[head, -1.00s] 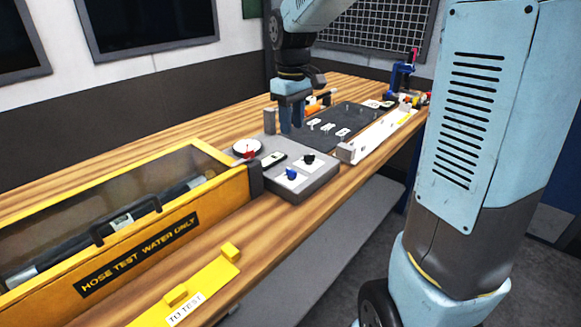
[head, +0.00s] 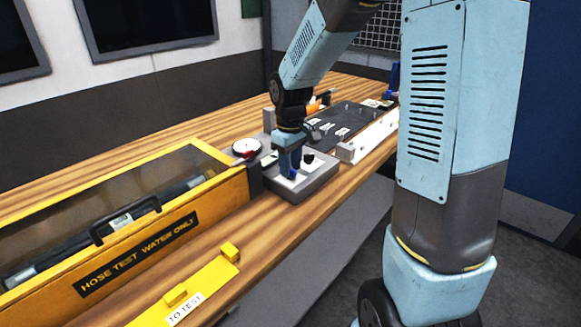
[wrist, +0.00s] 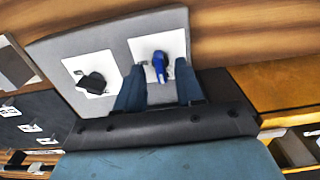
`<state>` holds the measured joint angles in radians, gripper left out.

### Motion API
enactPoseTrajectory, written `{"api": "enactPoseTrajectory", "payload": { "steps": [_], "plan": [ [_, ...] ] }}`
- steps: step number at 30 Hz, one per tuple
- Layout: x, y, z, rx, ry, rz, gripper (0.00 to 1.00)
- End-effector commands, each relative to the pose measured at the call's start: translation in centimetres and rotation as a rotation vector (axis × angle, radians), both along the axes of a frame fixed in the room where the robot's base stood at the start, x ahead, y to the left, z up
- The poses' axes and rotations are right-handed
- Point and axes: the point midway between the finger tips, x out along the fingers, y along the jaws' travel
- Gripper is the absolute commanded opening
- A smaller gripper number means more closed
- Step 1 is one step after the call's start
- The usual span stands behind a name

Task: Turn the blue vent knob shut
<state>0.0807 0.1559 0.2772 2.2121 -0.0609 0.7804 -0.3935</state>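The blue vent knob (wrist: 160,67) is on a white square plate on the grey control box (wrist: 120,38), seen in the wrist view. My gripper (wrist: 160,84) points down at the box with its two fingers apart, one to each side of the knob; I cannot tell whether either touches it. The knob's pointer runs roughly up and down in that view, slightly tilted. A black knob (wrist: 92,83) sits on a second white plate to its left. In the head view my gripper (head: 289,172) is over the front of the box and hides most of the blue knob.
A red-and-white gauge (head: 246,148) is left of the box. The yellow hose test case (head: 215,208) stands close on the left, with a yellow "TO TEST" holder (head: 205,283) in front. A dark mat (head: 345,120) and a white tray (head: 372,138) lie behind.

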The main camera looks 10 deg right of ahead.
Motion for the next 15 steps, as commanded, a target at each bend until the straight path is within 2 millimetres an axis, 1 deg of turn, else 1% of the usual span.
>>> {"api": "enactPoseTrajectory", "payload": {
  "steps": [1,4,13,14,15],
  "plan": [
    [-0.05,0.00,-0.44,0.000,0.002,0.001,0.37],
    [-0.06,0.01,-0.88,0.000,0.001,0.000,0.37],
    [-0.03,0.00,-1.06,0.000,0.000,0.000,0.37],
    [-0.03,0.00,-1.06,0.000,0.000,0.000,0.36],
    [-0.03,0.00,-1.06,0.000,0.000,0.000,0.32]
  ]
}}
